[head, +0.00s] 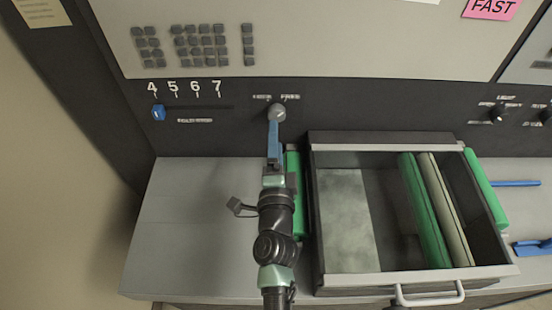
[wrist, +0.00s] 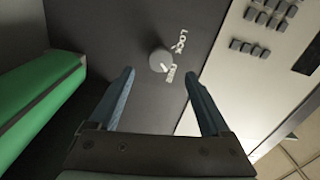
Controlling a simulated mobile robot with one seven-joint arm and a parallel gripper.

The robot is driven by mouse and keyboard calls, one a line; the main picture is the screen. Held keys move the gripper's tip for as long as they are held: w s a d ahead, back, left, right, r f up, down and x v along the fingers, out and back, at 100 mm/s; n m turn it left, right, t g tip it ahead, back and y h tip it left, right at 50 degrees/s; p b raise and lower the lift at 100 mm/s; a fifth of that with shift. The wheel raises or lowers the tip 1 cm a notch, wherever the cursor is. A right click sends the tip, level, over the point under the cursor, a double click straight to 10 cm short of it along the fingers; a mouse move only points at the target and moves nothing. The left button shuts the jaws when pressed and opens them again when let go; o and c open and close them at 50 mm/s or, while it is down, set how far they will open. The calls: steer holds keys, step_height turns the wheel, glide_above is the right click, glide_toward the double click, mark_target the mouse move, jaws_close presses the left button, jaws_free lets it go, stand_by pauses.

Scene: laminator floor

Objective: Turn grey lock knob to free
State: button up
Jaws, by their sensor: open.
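The grey lock knob (head: 277,112) sits on the dark panel strip below the keypad, with small labels above it. In the wrist view the round knob (wrist: 159,61) lies ahead of and between the two fingertips. White lettering beside it seems to read LOCK (wrist: 180,41) and FREE (wrist: 171,74). A pale mark shows on the knob's lower right, on the FREE side; its exact setting is hard to tell. My gripper (wrist: 158,77) is open and empty, its blue fingers either side of the knob. In the head view my gripper (head: 274,135) reaches up to just below the knob.
An open drawer or tray (head: 365,282) with green and pale slabs stands right of my arm. A blue slider (head: 158,113) is on the panel's left, black knobs (head: 497,113) on its right. A green block (wrist: 35,100) is close left in the wrist view. The left counter (head: 185,220) is clear.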

steer(key=s, duration=0.6)
steer(key=shift+s+p, duration=0.15)
steer(key=shift+p, duration=0.2)
